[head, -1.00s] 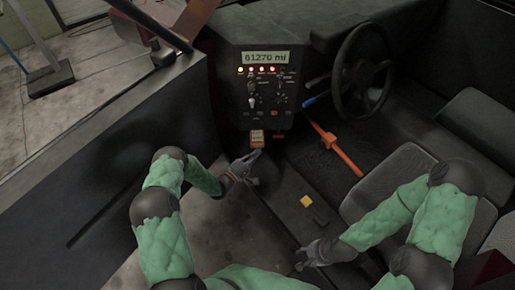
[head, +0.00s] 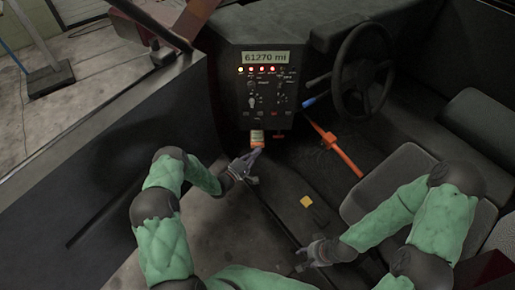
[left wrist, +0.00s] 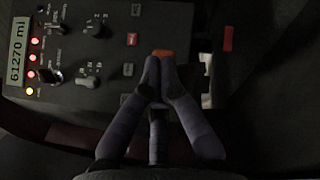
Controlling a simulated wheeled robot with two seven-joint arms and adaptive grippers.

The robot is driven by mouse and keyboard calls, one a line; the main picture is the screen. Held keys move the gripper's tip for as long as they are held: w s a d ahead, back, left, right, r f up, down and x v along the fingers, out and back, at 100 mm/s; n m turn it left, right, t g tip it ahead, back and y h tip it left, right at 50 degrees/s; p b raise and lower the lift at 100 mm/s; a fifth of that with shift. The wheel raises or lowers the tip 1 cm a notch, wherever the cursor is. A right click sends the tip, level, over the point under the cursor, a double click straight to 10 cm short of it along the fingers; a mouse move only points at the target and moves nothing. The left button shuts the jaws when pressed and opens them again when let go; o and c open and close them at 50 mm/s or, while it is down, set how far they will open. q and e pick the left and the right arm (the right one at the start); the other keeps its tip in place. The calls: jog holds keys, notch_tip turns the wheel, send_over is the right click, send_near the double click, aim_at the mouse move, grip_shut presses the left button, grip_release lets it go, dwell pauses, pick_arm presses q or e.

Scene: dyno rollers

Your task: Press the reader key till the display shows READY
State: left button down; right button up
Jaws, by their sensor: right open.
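The dark dash panel (head: 270,100) carries a display (head: 266,57) that reads 61270 mi, also legible in the left wrist view (left wrist: 18,50). A small orange-and-white device (head: 257,136), which I take for the reader, sits at the panel's lower edge. My left gripper (head: 256,153) is just below it with fingertips together. In the left wrist view the tips (left wrist: 160,62) are against or just short of an orange piece (left wrist: 163,53); contact is unclear. The key's face is mostly hidden. My right gripper (head: 302,257) is open and empty, low at centre right.
Knobs and lit lamps (head: 262,69) cover the panel, with a lit red button (head: 274,114) low on it. A steering wheel (head: 364,70), an orange lever (head: 335,148) and a seat (head: 385,185) stand to the right. A yellow block (head: 306,201) lies on the dark floor ledge.

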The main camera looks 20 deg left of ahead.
pick_arm(q)
jog(key=shift+s+d+p, duration=0.2)
jog(key=shift+s+p, duration=0.1)
jog(key=shift+s, duration=0.35)
jog(key=s+p, duration=0.1)
jog(key=s, duration=0.1)
jog(key=s+d+p, duration=0.1)
jog(key=s, duration=0.2)
jog(key=shift+d, duration=0.2)
jog(key=shift+w, duration=0.1)
dwell(0.7)
